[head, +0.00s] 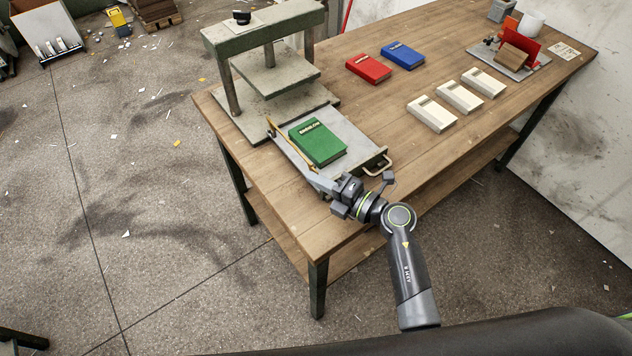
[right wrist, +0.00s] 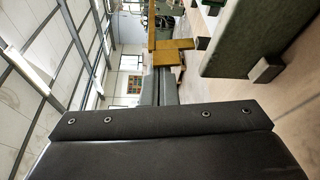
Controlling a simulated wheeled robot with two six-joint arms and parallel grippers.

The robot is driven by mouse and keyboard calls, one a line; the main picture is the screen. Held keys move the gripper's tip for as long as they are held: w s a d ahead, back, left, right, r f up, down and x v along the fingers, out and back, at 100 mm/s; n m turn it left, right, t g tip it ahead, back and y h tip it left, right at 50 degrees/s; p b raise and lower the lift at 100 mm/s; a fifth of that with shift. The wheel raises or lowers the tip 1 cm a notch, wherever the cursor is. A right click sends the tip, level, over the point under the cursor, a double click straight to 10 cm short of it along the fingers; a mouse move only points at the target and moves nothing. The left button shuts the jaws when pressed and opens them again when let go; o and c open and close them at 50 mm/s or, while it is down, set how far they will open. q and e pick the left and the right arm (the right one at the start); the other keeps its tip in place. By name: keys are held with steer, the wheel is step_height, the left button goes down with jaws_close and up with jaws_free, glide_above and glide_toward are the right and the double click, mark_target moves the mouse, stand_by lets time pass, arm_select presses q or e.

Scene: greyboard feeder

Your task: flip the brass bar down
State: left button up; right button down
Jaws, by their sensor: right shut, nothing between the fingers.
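The brass bar (head: 291,146) runs along the left edge of the grey sliding plate (head: 352,135), beside the green book (head: 318,143) that lies on it. In the right wrist view the brass bar (right wrist: 174,44) shows just beyond my fingertips. My right gripper (head: 313,178) is at the near end of the bar, by the plate's front left corner. Its fingers (right wrist: 158,86) are closed together with nothing between them. I cannot tell whether the tips touch the bar. My left gripper is not in view.
A green press (head: 264,39) stands behind the plate. The plate has a handle (head: 378,164) at its right. Red (head: 368,69) and blue (head: 403,55) books and several cream blocks (head: 432,114) lie farther right. Wooden tabletop (head: 450,150) is clear near the front right.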

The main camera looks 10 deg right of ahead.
steer(key=shift+w+d+r+m+p, duration=0.1)
steer(key=shift+d+m+p, duration=0.2)
steer(key=shift+m, duration=0.2)
steer(key=shift+w+d+r+m+t+y+p, duration=0.1)
steer(key=shift+d+m+t+y+p, duration=0.15)
steer(key=shift+m, duration=0.35)
steer(key=shift+w+d+m+t+y+p, duration=0.15)
steer(key=shift+m+p, duration=0.15)
steer(key=shift+m, duration=0.3)
steer(key=m, duration=0.1)
steer(key=m+t, duration=0.1)
steer(key=m, duration=0.1)
steer(key=d+m+p, duration=0.1)
steer(key=shift+w+m, duration=0.3)
steer(key=shift+w, duration=0.05)
steer(key=shift+w+d+f, duration=0.25)
steer(key=shift+d+f, duration=0.15)
steer(key=shift+d, duration=0.1)
steer(key=shift+w+d+f, duration=0.1)
steer(key=shift+d+f, duration=0.1)
